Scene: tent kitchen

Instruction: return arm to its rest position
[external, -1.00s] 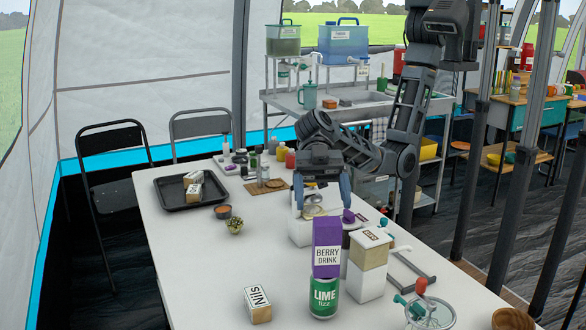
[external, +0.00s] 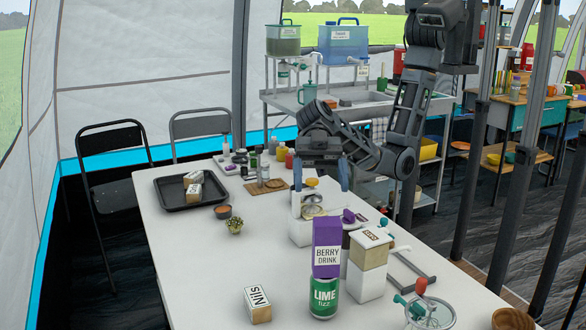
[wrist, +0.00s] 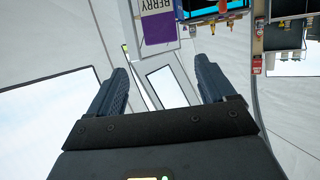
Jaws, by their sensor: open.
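My gripper (external: 320,178) hangs over the table in the external view, above a white appliance (external: 302,228) with a round metal part on top. Its two fingers point down and stand apart with nothing between them. In the wrist view my gripper (wrist: 160,88) also shows open and empty. My arm folds down to it from the upper right.
A purple berry drink carton (external: 327,247) stands on a green lime can (external: 324,296) in front of the gripper. A cream box (external: 370,248) sits on a white block to the right. A black tray (external: 173,193) lies left. The left front table is mostly clear.

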